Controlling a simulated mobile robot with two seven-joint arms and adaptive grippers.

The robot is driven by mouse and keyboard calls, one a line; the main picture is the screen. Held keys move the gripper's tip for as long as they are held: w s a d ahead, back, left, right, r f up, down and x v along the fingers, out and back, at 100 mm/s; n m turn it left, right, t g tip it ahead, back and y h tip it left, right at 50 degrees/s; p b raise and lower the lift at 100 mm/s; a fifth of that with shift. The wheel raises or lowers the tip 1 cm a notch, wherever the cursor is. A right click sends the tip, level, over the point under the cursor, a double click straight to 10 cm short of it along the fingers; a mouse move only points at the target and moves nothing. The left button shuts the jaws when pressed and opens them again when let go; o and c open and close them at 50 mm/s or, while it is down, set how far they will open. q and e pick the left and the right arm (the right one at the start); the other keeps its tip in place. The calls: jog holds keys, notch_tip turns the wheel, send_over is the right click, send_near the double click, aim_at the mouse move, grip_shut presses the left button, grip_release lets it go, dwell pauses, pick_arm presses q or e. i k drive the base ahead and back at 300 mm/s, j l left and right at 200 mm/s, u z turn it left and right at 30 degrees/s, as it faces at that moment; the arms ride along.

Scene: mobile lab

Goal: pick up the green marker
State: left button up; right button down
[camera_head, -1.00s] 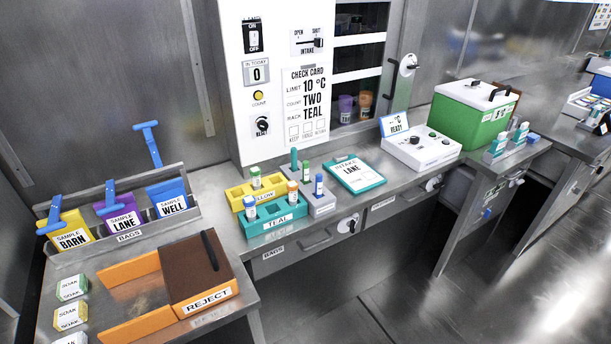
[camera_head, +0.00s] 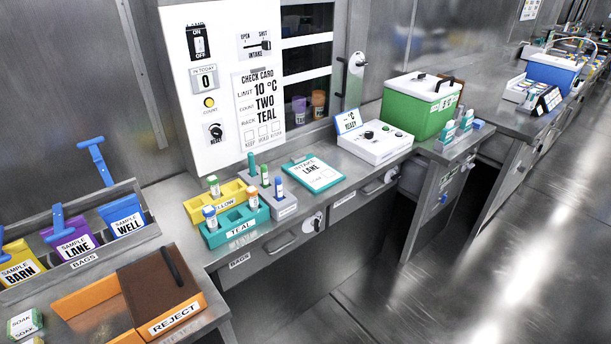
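A grey block (camera_head: 284,207) stands on the bench and holds three slim upright items. One is a white-bodied item with a green cap (camera_head: 265,175), which looks like the green marker. Behind it to the left is a taller teal item (camera_head: 252,164). In front to the right is a white item with a blue cap (camera_head: 279,188). A vial with a green cap (camera_head: 214,187) stands in the yellow rack (camera_head: 198,213), left of the grey block. Neither of my grippers is in view.
The teal rack (camera_head: 215,238) holds vials beside the grey block. A clipboard (camera_head: 318,176) and a white device (camera_head: 372,147) lie to the right. The bag holder (camera_head: 90,258) and reject box (camera_head: 165,290) are at left. A drawer-fronted bench edge faces open floor.

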aim_at(263, 167)
jog(key=i+l+u, duration=0.1)
jog(key=u, duration=0.35)
jog(key=i+l+u, duration=0.2)
jog(key=u, duration=0.25)
jog(key=i+l+u, duration=0.1)
jog(key=l, duration=0.25)
jog(key=i+l+u, duration=0.15)
jog(key=l, duration=0.2)
jog(key=i+l+u, duration=0.1)
jog(key=l, duration=0.25)
jog(key=i, duration=0.1)
